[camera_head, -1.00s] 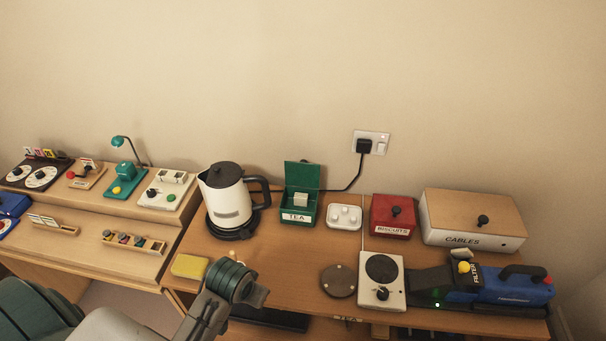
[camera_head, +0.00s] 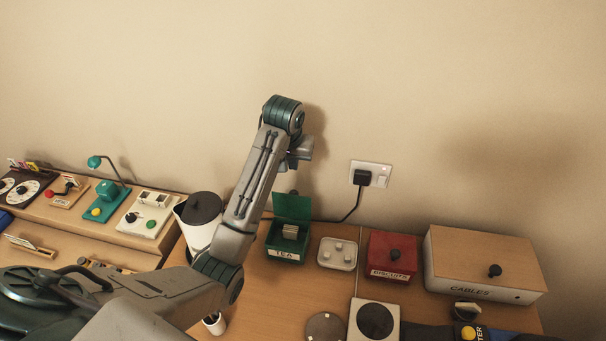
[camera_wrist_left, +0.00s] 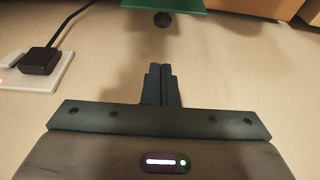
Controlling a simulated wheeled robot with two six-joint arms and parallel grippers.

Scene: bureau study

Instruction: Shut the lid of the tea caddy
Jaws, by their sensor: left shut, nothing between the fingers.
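The tea caddy (camera_head: 270,243) is a green box with a TEA label, standing on the desk near the wall. Its green lid (camera_head: 292,206) stands open, upright at the back. Pale contents (camera_head: 290,231) show inside. My left gripper (camera_head: 293,163) is above and behind the lid, close to the wall, and apart from it. In the left wrist view its fingers (camera_wrist_left: 159,82) are shut and empty. There the edge of the lid (camera_wrist_left: 165,4) shows at the top with a dark knob (camera_wrist_left: 161,19), beyond the fingertips. My right gripper is not in view.
A kettle (camera_head: 203,208) stands left of the caddy, partly behind my left arm. A white tray (camera_head: 337,254), a red biscuits box (camera_head: 391,255) and a cables box (camera_head: 484,262) stand to the right. A plug (camera_head: 362,177) and its cord are on the wall nearby.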

